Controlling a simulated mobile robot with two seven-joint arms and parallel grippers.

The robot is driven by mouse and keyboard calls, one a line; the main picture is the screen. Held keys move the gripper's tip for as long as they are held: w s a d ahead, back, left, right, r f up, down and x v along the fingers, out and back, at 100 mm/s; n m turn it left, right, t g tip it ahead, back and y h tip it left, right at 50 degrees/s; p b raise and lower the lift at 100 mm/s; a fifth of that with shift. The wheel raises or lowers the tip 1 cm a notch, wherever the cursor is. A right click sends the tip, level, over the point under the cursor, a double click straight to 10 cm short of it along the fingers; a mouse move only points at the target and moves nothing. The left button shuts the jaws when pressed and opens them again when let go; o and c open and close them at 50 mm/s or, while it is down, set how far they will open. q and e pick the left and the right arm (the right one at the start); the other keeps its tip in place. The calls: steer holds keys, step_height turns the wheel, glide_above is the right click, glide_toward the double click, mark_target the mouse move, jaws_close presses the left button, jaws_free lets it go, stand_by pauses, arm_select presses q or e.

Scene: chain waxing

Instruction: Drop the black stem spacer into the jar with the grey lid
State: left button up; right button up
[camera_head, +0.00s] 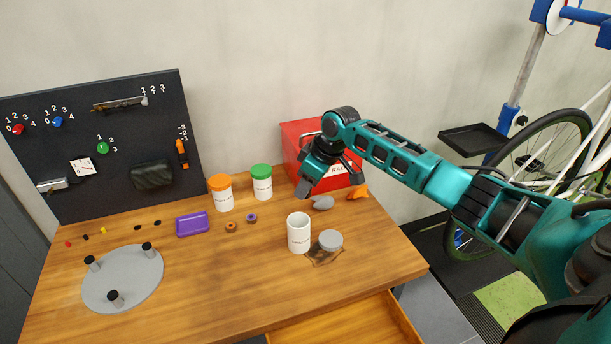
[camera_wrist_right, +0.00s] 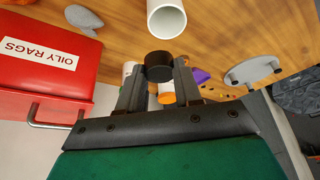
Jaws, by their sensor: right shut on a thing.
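My right gripper (camera_head: 318,172) is above the table's back, in front of the red box. In the right wrist view, its fingers (camera_wrist_right: 158,78) are shut on a round black piece, the stem spacer (camera_wrist_right: 158,62). I cannot make out the spacer in the head view. A white jar (camera_head: 299,235) stands open and upright on the table, in front of the gripper and apart from it. Its open mouth also shows in the right wrist view (camera_wrist_right: 166,20). A grey lid (camera_head: 330,239) is right beside this jar, over a brownish patch I cannot identify. My left gripper is not in view.
A red "oily rags" box (camera_head: 302,140) stands at the back. Jars with orange (camera_head: 221,196) and green (camera_head: 262,186) lids, a purple tray (camera_head: 192,225) and a grey round plate with pegs (camera_head: 125,280) are to the left. A drawer (camera_head: 340,325) is open in front.

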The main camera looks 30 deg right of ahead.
steer(key=shift+f+b, duration=0.6)
steer(key=shift+f, duration=0.85)
steer(key=o, duration=1.1)
steer(key=shift+r, duration=0.1)
steer(key=p+v, duration=0.1)
steer(key=v, duration=1.2)
